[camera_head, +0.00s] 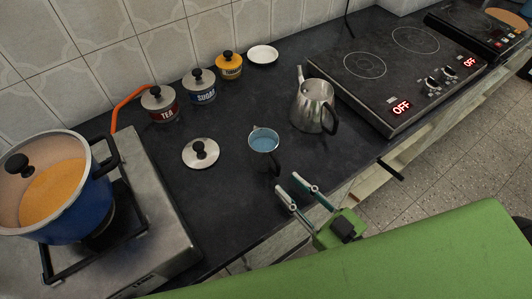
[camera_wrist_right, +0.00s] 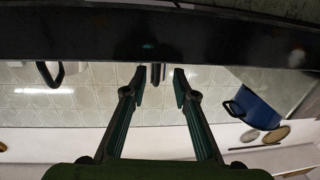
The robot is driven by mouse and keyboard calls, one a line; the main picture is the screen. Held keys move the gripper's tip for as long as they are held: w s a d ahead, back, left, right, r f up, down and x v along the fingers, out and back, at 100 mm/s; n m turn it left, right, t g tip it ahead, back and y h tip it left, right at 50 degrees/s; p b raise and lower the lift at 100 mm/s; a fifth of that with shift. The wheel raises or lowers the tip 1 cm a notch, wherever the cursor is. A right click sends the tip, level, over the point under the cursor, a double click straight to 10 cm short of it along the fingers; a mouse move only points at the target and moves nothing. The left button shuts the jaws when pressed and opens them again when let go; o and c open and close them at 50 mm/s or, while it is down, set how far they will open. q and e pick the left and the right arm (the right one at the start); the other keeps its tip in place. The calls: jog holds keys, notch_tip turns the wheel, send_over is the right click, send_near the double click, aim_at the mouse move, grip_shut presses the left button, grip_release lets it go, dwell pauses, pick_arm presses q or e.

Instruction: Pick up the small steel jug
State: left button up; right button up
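The small steel jug (camera_head: 264,141) stands upright on the dark worktop (camera_head: 225,200), with a bluish inside and a black handle facing the front edge. In the right wrist view, a small part of what looks like the jug (camera_wrist_right: 155,73) shows between the fingertips, farther off. My right gripper (camera_head: 290,185) is open and empty, near the worktop's front edge, in front of the jug and apart from it. It also shows open in the right wrist view (camera_wrist_right: 160,76). My left gripper is not in view.
A steel teapot (camera_head: 312,105) stands right of the jug. A loose lid (camera_head: 201,153) lies to its left. Tea (camera_head: 160,104), sugar (camera_head: 200,86) and yellow (camera_head: 229,66) canisters and a white saucer (camera_head: 263,55) are behind. A blue pot (camera_head: 70,215) and hob (camera_head: 375,75) flank the worktop.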

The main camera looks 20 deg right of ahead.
aim_at(277, 174)
jog(key=x, duration=0.5)
jog(key=shift+w+d+r+p, duration=0.1)
jog(key=shift+d+p, duration=0.15)
jog(key=shift+p, duration=0.15)
jog(key=shift+w+a, duration=0.25)
jog(key=shift+w, duration=0.1)
grip_shut()
